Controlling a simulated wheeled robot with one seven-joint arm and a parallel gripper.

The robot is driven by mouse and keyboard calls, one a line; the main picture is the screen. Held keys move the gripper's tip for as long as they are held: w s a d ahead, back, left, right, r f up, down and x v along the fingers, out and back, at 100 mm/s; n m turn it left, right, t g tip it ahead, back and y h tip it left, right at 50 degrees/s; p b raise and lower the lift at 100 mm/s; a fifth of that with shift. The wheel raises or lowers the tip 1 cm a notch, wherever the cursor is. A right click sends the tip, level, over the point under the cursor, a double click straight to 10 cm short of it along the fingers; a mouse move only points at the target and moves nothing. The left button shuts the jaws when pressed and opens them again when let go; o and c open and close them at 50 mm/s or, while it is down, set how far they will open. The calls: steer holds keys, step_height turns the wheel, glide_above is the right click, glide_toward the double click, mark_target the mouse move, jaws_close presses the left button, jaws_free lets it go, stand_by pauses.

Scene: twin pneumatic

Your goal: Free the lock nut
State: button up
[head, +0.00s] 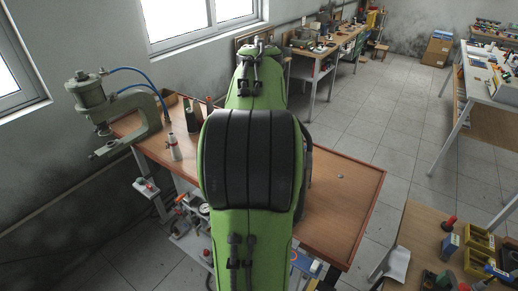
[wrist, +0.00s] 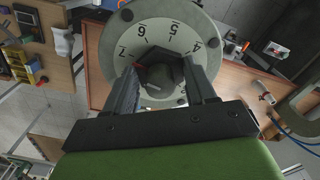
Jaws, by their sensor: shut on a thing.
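In the wrist view, my gripper (wrist: 162,68) has its two dark fingers on either side of a dark hexagonal nut (wrist: 161,78), the lock nut, and is shut on it. The nut sits at the middle of a round pale grey dial (wrist: 118,66) with numerals such as 7, 6, 5 and 4 around its face. The fingers cover the sides of the nut and part of the dial. In the head view, my green arm hides the gripper, the nut and the dial.
A grey-green press (head: 92,98) with a blue hose stands at the left end of the wooden bench (head: 345,200). A red-handled screwdriver (head: 449,224) and yellow bins (head: 478,243) are on a table at lower right. Tiled floor (head: 385,110) is clear beyond.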

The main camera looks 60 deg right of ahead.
steer(key=shift+n, duration=0.4)
steer(key=o, duration=1)
steer(key=shift+o, duration=0.2)
step_height(320, 180, up, 12)
steer(key=p, duration=0.2)
